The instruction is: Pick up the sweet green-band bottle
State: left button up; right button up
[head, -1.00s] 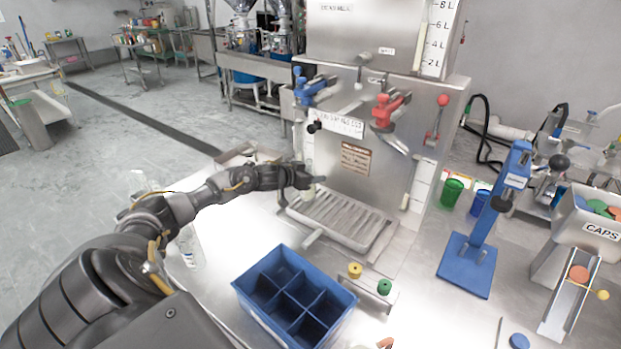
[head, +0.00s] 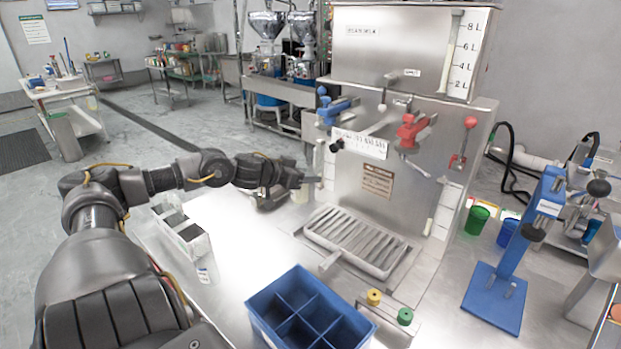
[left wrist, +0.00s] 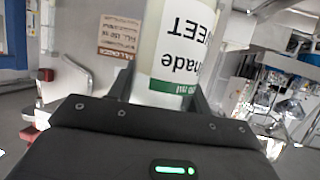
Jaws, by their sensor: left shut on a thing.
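The sweet green-band bottle (left wrist: 180,50) fills the middle of the left wrist view. It is pale, with a white label reading "SWEET" and a green band, and its lettering is upside down there. My left gripper (left wrist: 160,98) is shut on it. In the head view my left gripper (head: 302,183) holds the small, pale bottle (head: 300,194) left of the steel dispenser, above the table. The gripper hides part of the bottle. My right gripper is not in view.
A steel dispenser (head: 385,190) with blue and red taps stands behind a slatted drip tray (head: 335,262). A blue divided crate (head: 262,318) sits in front. A white caddy (head: 196,243) and another bottle (head: 204,272) stand at left. A blue press (head: 492,305) is at right.

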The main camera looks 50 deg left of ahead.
pick_arm(q)
jog(key=shift+s+d+r+p, duration=0.1)
jog(key=shift+s+r+p, duration=0.15)
jog(key=shift+s+p, duration=0.1)
jog(key=shift+s+a+r+p, duration=0.25)
jog(key=shift+s+p, duration=0.15)
jog(key=shift+s, duration=0.15)
jog(key=shift+s+a, duration=0.1)
jog(key=shift+s, duration=0.15)
jog(key=shift+p+v, duration=0.45)
jog(key=shift+v, duration=0.7)
jog(key=shift+a, duration=0.2)
